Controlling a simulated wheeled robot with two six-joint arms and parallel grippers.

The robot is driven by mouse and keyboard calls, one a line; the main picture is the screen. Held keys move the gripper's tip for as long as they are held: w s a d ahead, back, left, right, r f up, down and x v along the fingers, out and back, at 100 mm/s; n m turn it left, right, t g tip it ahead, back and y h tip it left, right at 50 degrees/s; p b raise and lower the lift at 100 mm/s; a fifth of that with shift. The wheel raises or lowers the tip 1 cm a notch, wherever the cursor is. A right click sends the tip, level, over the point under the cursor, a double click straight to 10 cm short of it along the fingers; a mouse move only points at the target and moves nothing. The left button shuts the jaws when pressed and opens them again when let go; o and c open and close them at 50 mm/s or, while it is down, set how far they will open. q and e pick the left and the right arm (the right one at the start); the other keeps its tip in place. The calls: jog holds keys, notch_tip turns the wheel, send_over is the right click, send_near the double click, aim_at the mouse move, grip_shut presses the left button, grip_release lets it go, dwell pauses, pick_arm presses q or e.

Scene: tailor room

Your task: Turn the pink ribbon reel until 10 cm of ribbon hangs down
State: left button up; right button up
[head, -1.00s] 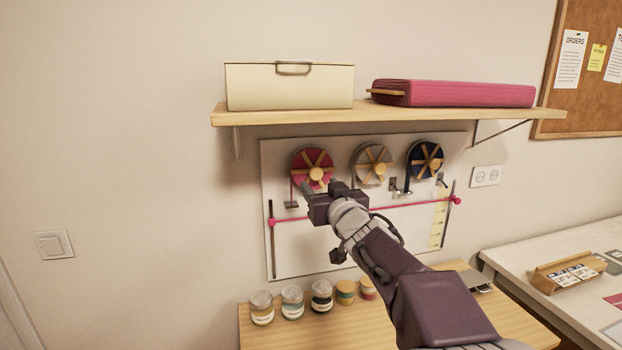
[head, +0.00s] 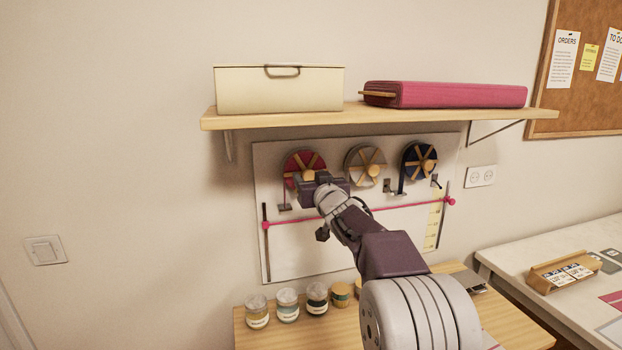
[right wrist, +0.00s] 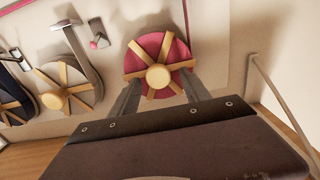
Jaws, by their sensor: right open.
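The pink ribbon reel (head: 304,160) hangs at the left of the white wall panel (head: 277,255), with wooden spokes and a round wooden hub. It also shows in the right wrist view (right wrist: 157,62). A short strip of ribbon runs down from its left side to a small grey bracket (head: 285,207). My right gripper (head: 308,180) is open at the reel's lower front. In the right wrist view its two fingers (right wrist: 158,95) point at the reel, one on each side below the hub, and nothing is held between them. Whether they touch the reel I cannot tell. My left gripper is not in view.
A pink cord (head: 400,206) crosses the panel near a yellow scale (head: 433,225). A shelf (head: 380,112) overhangs the reels. Several jars (head: 288,305) stand on the wooden table (head: 300,337) below.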

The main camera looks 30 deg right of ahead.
jog(key=shift+d, duration=0.15)
grip_shut()
jog(key=shift+n, duration=0.3)
jog(key=n+b, duration=0.1)
jog(key=n, duration=0.2)
jog(key=shift+f+n, duration=0.1)
jog(key=shift+n, duration=0.3)
jog(key=n+b, duration=0.1)
jog(key=n, duration=0.4)
jog(key=shift+a, duration=0.2)
jog(key=n+b, duration=0.1)
jog(key=n, duration=0.3)
jog(key=shift+f+n, duration=0.15)
jog(key=shift+n, duration=0.25)
jog(key=shift+n+b, duration=0.65)
jog(key=shift+n, duration=1.65)
